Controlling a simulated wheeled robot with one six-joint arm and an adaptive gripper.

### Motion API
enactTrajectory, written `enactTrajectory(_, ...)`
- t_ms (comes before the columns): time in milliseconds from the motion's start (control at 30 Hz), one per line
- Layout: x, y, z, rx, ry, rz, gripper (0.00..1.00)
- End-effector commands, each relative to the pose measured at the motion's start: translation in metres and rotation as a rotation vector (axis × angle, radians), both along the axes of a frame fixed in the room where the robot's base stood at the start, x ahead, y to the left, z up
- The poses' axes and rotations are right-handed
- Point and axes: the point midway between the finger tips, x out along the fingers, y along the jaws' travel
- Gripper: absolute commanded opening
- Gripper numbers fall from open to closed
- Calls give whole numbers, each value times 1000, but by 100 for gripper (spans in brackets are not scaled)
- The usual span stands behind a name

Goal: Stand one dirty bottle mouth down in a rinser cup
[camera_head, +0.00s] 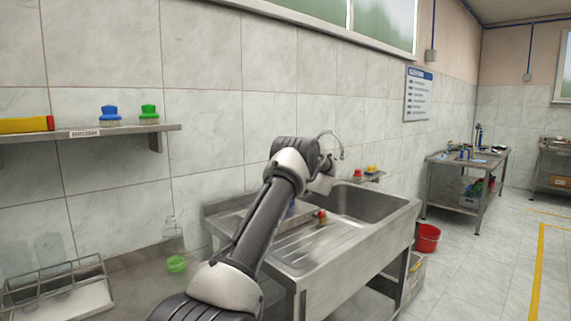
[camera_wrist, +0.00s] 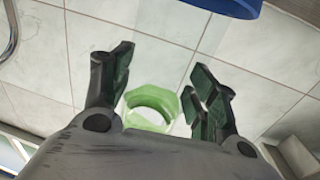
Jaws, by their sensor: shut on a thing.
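My gripper (camera_wrist: 165,78) has its two dark fingers spread around a pale green, see-through ring-shaped thing (camera_wrist: 135,99). I cannot tell whether this is part of a bottle. In the head view my arm reaches over the sink, and its wrist hides most of the gripper end. A blue curved rim (camera_wrist: 205,5) shows beyond the fingers at the top of the wrist view. A clear bottle (camera_head: 170,226) stands on the left counter.
A steel sink (camera_head: 360,240) with a drainboard is under my arm. A red-topped thing (camera_head: 322,216) stands on the drainboard. A wire rack (camera_head: 60,272) with clear panels or bottles is at the lower left. A red bucket (camera_head: 427,238) stands on the floor.

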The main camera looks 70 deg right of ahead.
Motion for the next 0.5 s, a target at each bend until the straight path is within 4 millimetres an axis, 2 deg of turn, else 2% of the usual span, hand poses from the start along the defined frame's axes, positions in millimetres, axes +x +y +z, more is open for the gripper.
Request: enactTrajectory(500,0,0,-4,0,0,0,42)
